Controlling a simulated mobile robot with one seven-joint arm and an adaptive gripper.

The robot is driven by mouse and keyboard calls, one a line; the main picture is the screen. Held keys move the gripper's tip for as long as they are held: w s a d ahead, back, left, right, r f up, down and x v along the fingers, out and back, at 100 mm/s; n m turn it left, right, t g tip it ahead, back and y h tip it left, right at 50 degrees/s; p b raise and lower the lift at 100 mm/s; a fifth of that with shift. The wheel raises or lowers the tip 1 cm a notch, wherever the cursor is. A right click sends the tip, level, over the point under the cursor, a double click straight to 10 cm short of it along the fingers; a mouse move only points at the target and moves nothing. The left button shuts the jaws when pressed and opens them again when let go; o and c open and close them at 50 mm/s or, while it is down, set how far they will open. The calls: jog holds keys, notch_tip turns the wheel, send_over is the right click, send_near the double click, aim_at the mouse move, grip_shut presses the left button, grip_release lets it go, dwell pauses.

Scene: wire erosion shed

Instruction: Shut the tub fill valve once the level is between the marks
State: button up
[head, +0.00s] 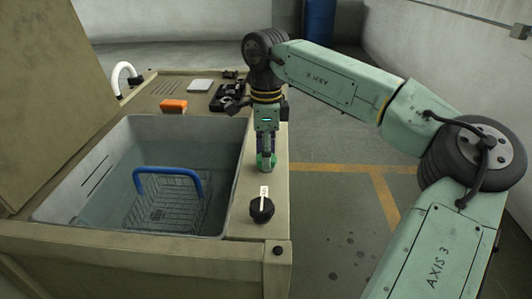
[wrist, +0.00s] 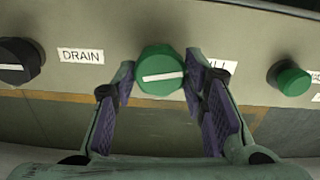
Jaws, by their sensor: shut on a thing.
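My gripper (head: 266,150) is on the tub's right-hand ledge, shut on the green fill valve knob (head: 270,162). In the wrist view the knob (wrist: 160,72) sits between the purple finger pads, its white pointer bar nearly level with a slight tilt. The label beside it (wrist: 217,70) is partly covered by a finger; "ILL" shows. The grey tub (head: 225,128) looks to have water in it, with a wire basket (head: 165,205) with a blue handle (head: 170,171) inside. Dark slanted lines (head: 97,174) show on the left wall; I cannot tell the water level against them.
A black knob (head: 262,208) stands nearer on the ledge; beside it in the wrist view is a "DRAIN" label (wrist: 81,55). Another green knob (wrist: 289,78) is at the right there. An orange block (head: 173,106) and dark parts lie behind the tub. Floor to the right is open.

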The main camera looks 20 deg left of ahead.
jog(key=shift+m, duration=1.3)
jog(key=o, duration=1.2)
jog(key=shift+c, duration=0.2)
jog(key=shift+r, duration=0.1)
notch_tip(320, 180, up, 12)
